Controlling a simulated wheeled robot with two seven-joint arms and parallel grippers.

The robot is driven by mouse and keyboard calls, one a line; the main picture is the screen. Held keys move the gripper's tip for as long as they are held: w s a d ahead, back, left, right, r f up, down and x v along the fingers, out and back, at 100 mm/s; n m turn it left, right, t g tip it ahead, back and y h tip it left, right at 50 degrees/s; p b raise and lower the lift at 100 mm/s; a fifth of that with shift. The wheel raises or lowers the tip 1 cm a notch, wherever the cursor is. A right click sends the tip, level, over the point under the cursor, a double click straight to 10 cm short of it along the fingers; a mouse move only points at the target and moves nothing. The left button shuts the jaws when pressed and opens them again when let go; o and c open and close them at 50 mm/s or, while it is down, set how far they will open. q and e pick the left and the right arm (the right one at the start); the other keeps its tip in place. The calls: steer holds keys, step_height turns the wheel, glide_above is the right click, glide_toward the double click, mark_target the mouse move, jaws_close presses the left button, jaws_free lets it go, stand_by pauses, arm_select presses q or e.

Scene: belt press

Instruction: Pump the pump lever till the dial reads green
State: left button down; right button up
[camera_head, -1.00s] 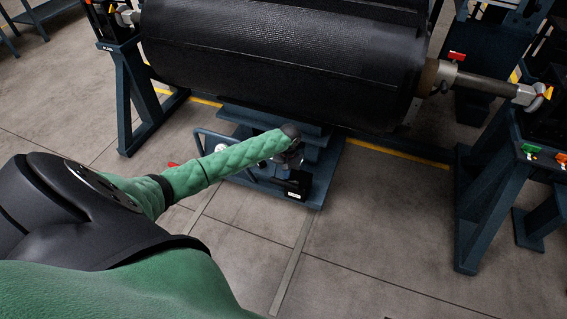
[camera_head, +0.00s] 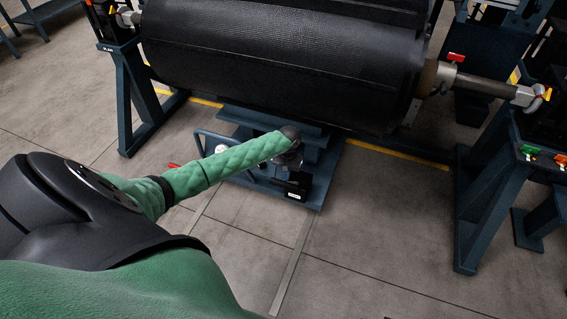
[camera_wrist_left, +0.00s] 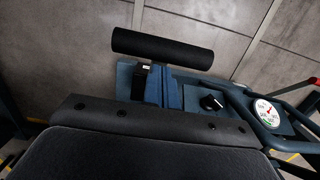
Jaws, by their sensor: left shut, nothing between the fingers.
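My left arm reaches in from the left over the pump unit on the low blue base below the big roll. My left gripper (camera_head: 290,162) is small and dark, shut and empty, just above the pump. The pump lever's black round handle bar (camera_wrist_left: 163,47) lies across the upper part of the left wrist view, with no fingers visible around it. The round white dial (camera_wrist_left: 266,112) is at right, with a green band low on its face. It also shows as a small white disc in the head view (camera_head: 222,150). The needle's exact reading is too small to tell. My right gripper is out of view.
A large black roll (camera_head: 280,60) hangs above and behind the pump between two blue stands. A black knob (camera_wrist_left: 213,102) sits between lever and dial. The floor in front is clear.

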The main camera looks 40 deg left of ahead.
mark_target(283, 186)
arm_select(q)
steer(key=shift+s+d+f+p, duration=0.1)
steer(key=shift+s+f+p, duration=0.05)
steer(key=shift+s+p, duration=0.2)
stand_by(0.3)
steer(key=shift+s+d+f+p, duration=0.15)
steer(key=shift+s+f+p, duration=0.25)
steer(key=shift+p, duration=0.2)
steer(key=shift+s+d+f+p, duration=0.1)
steer(key=shift+s+f+p, duration=0.35)
steer(key=shift+s+f, duration=0.2)
steer(key=shift+s, duration=0.1)
steer(key=shift+s+d+f+p, duration=0.15)
steer(key=shift+s+f+p, duration=0.2)
steer(key=shift+s+p, duration=0.1)
steer(key=shift+s+d+f+p, duration=0.15)
steer(key=shift+s+f+p, duration=0.2)
steer(key=shift+s+f, duration=0.35)
steer(key=shift+f, duration=0.1)
